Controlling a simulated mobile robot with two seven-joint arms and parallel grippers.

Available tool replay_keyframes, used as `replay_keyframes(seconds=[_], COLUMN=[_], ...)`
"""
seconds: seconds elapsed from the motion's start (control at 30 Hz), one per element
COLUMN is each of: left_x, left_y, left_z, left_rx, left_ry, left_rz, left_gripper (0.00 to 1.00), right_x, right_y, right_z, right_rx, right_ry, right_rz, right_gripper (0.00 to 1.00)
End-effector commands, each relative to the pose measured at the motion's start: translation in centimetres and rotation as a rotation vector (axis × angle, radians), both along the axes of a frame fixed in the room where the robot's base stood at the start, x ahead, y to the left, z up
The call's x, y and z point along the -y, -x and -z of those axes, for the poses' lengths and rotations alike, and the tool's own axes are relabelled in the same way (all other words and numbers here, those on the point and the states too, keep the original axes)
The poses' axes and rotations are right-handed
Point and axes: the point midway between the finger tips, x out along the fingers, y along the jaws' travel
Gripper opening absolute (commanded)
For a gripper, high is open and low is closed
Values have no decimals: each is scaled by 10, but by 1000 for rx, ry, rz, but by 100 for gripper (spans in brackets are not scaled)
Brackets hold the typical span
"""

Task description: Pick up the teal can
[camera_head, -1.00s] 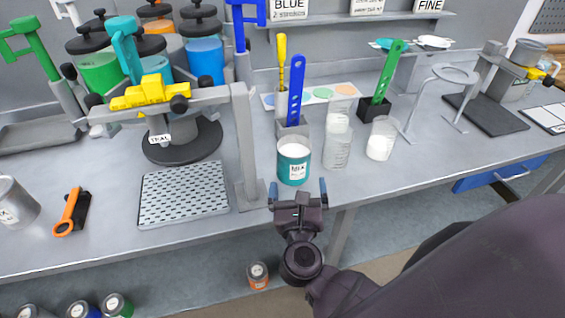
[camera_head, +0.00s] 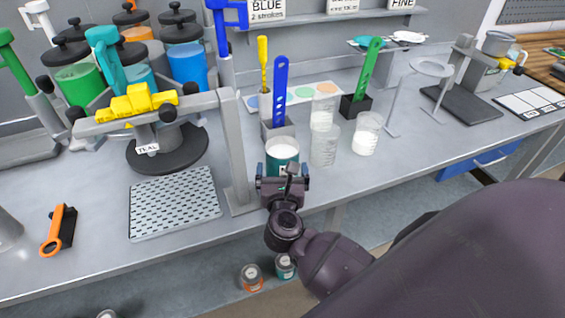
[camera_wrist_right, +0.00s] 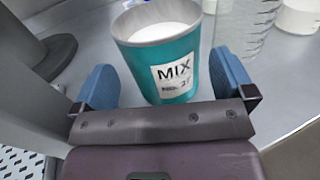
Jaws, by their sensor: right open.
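The teal can (camera_head: 281,152) stands upright near the front of the bench and holds white contents. In the right wrist view the can (camera_wrist_right: 165,55) shows a white label reading MIX. My right gripper (camera_head: 283,178) is open at the near side of the can. In the wrist view its blue fingertips (camera_wrist_right: 163,88) lie left and right of the can's lower part, with a gap visible on the left. The gripper hides the can's lower part in the head view. My left gripper is not in view.
A grey post (camera_head: 236,150) of the stand with the yellow clamp (camera_head: 138,102) rises close left of the can. Clear beakers (camera_head: 325,145) stand close right. A blue paddle (camera_head: 281,92) in a holder stands behind. A perforated tray (camera_head: 174,203) lies left.

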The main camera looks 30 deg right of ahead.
Motion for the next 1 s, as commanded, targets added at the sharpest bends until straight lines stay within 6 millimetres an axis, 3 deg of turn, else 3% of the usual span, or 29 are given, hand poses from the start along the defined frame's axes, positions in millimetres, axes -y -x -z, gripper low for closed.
replay_keyframes(seconds=[0.3,0.6,0.9,1.0], left_x=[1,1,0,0], left_y=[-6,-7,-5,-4], left_z=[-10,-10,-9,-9], left_rx=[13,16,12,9], left_ry=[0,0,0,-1], left_rz=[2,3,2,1], left_gripper=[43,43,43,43], right_x=[22,24,24,24], right_y=[-31,-34,-33,-34], right_z=[-1,0,0,-1], right_rx=[2,1,1,3], right_ry=[1,1,1,1], right_rz=[-1,0,0,0], right_gripper=[100,98,52,50])
